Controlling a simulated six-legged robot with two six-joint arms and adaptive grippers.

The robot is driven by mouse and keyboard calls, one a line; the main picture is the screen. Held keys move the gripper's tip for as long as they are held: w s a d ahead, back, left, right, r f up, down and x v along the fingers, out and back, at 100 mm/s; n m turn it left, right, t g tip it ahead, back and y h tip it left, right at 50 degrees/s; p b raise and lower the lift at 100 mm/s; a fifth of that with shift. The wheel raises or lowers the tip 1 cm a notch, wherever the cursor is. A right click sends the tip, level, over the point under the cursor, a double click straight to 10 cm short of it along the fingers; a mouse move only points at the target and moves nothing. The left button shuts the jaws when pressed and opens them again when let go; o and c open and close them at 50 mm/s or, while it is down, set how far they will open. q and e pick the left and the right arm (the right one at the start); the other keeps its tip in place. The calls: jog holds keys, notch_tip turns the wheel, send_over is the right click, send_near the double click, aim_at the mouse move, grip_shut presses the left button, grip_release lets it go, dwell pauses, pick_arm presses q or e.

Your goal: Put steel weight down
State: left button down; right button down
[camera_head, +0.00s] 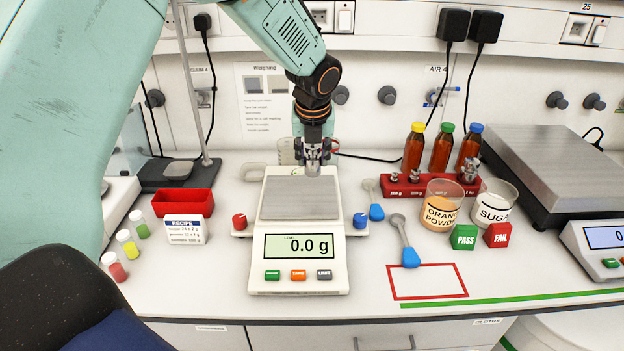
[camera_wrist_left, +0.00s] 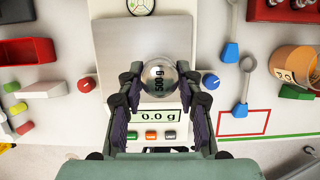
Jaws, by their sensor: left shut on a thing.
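My left gripper (camera_head: 313,150) is shut on a shiny steel weight (camera_wrist_left: 158,82) marked 500 g, with a finger on each side of it. In the head view the weight is small under the fingers, above the back part of the grey pan of the white balance (camera_head: 300,243). The balance display reads 0.0 g. Whether the weight touches the pan is hard to tell. My right gripper is not in view.
A red weight rack (camera_head: 400,189) with other steel weights stands to the right, near brown bottles, an orange powder beaker (camera_head: 441,206) and a sugar beaker (camera_head: 494,204). A red-outlined rectangle (camera_head: 428,281) on the bench is empty. A red bin (camera_head: 183,202) stands left.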

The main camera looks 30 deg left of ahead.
aim_at(311, 175)
pick_arm(q)
jog(key=shift+s+a+f, duration=0.1)
jog(key=shift+a+f, duration=0.15)
jog(key=shift+f, duration=0.25)
jog(key=shift+a+f, duration=0.25)
jog(key=shift+f, duration=0.2)
jog(key=f, duration=0.1)
jog(key=d+f, duration=0.1)
jog(key=f, duration=0.1)
jog(key=shift+d+f, duration=0.1)
jog(key=shift+d, duration=0.15)
jog(key=shift+a+f, duration=0.15)
jog(key=shift+f, duration=0.05)
jog(key=shift+a, duration=0.25)
jog(key=c, duration=1.2)
grip_release()
jog(key=shift+a+f, duration=0.15)
jog(key=shift+a, duration=0.05)
jog(key=o, duration=0.3)
jog(key=shift+d+r, duration=0.2)
jog(key=shift+d, duration=0.35)
jog(key=shift+a+f, duration=0.1)
jog(key=shift+a, duration=0.25)
jog(key=shift+r, duration=0.25)
jog(key=v, duration=1.1)
jog(key=shift+d+r+p, duration=0.25)
jog(key=shift+p, duration=0.05)
